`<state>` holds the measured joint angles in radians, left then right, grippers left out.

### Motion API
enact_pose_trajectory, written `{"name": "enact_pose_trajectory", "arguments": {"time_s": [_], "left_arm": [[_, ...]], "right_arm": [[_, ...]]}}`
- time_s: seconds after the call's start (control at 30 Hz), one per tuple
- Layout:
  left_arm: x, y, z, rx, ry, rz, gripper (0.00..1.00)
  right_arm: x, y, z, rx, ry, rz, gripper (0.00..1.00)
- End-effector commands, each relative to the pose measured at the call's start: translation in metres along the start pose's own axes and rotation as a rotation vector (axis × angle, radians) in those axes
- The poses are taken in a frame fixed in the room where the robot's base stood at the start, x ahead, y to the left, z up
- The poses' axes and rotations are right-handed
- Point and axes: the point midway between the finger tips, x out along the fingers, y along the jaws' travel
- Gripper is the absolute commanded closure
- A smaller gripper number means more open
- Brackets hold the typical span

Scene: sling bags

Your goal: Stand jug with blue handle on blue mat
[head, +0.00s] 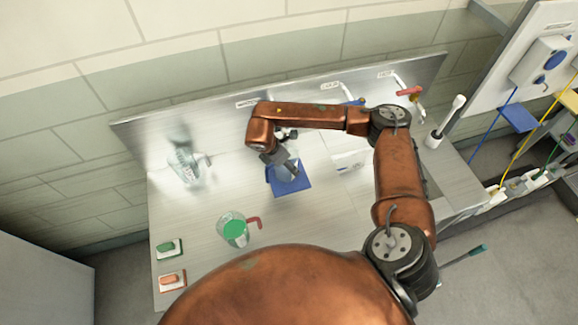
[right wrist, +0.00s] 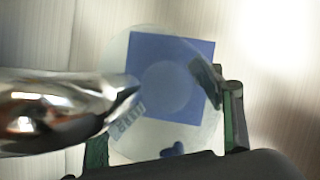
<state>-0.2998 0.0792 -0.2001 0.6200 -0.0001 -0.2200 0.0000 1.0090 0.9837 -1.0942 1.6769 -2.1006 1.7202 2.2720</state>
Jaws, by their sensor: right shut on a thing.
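The clear jug (right wrist: 135,60) shows from above in the right wrist view, with a blue handle part (right wrist: 172,148) near its lower rim. Its round base lies over the blue mat (right wrist: 205,45). My right gripper (head: 287,163) is shut on this jug above the mat (head: 302,185) in the head view, where the gripper hides most of the jug. The jug looks roughly upright. I cannot tell whether its base touches the mat. My left gripper is not in view.
A jug with green contents and a red handle (head: 235,232) stands at the front; another clear jug (head: 186,164) stands back left. Two small trays with a green and an orange block (head: 170,248) lie front left. Taps (head: 403,88) line the back right.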

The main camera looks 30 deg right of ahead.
Motion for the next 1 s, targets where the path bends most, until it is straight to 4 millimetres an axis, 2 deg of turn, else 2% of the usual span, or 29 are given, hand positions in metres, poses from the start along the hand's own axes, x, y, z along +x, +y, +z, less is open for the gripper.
{"name": "enact_pose_trajectory", "arguments": {"time_s": [0.07, 0.3, 0.6, 0.63, 0.87, 1.0], "left_arm": [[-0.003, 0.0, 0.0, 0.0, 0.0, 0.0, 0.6], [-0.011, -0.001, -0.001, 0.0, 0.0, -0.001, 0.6], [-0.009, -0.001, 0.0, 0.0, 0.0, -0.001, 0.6], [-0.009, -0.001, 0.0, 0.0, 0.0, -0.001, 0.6], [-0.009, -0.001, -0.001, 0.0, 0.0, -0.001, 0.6], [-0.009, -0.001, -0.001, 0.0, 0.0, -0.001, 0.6]], "right_arm": [[0.003, -0.001, 0.012, 0.004, -0.003, -0.003, 0.65], [0.034, 0.0, -0.004, 0.001, 0.0, -0.001, 0.65], [0.038, 0.0, -0.005, 0.001, 0.0, 0.0, 0.65], [0.037, 0.0, -0.005, 0.001, 0.0, 0.0, 0.38], [0.037, 0.0, -0.005, 0.001, 0.0, 0.0, 0.22], [0.037, 0.0, -0.005, 0.001, -0.001, 0.0, 0.21]]}}
